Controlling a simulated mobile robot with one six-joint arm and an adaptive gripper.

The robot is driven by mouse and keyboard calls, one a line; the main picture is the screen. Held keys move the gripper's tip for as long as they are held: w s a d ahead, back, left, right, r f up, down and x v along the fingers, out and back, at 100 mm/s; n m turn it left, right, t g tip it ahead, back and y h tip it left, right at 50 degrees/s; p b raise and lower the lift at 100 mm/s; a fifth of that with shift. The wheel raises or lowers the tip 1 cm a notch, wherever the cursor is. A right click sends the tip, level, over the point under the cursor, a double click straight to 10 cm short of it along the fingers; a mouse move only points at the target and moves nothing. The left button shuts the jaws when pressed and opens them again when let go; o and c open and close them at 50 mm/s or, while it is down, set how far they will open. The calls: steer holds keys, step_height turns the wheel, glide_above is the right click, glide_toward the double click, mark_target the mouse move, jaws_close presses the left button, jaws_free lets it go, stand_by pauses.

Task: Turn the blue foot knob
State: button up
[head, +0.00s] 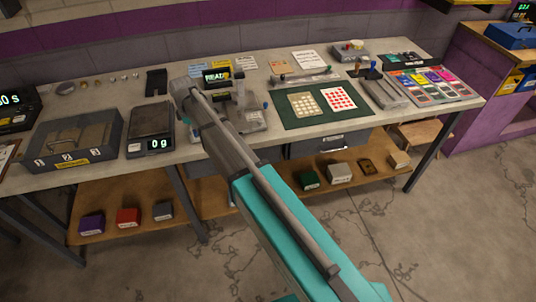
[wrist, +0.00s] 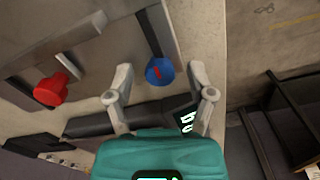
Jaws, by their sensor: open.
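The blue knob (wrist: 159,71), round with a red mark on its face, sits at the edge of a grey plate (wrist: 115,45) in the wrist view. My gripper (wrist: 160,73) is open. Its two fingers stand apart on either side of the blue knob in the picture, with visible gaps. I cannot tell how far above the knob they are. In the head view, a small blue spot (head: 265,105) shows on the grey fixture (head: 251,119) at mid-bench. My arm hides part of that area and the gripper tips.
A red knob (wrist: 51,89) is left of the blue one. A scale (head: 151,121) reading 0 g stands left of my arm. A green mat (head: 290,119) with two cards lies right of the fixture. Several blocks sit on the lower shelf (head: 235,183).

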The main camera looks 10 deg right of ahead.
mark_target(194, 131)
steer(key=n, duration=0.3)
step_height(194, 131, up, 14)
steer(key=p, duration=1.4)
steer(key=s+d+f+m+b, duration=0.5)
steer(key=s+d+m, duration=0.3)
steer(key=s+d, duration=0.2)
steer(key=s+d+f+m+b, duration=0.5)
steer(key=s+d+m, duration=0.3)
steer(key=s+d, duration=0.3)
steer(key=shift+d+f+b, duration=0.3)
steer(key=shift+d+b, duration=0.05)
steer(key=shift+d, duration=0.45)
steer(key=shift+s+d+m, duration=0.35)
steer(key=shift+s+m, duration=0.05)
steer(key=shift+s, duration=0.15)
steer(key=shift+s+d+m, duration=0.35)
steer(key=shift+s+m, duration=0.05)
steer(key=shift+s, duration=0.15)
stand_by(1.4)
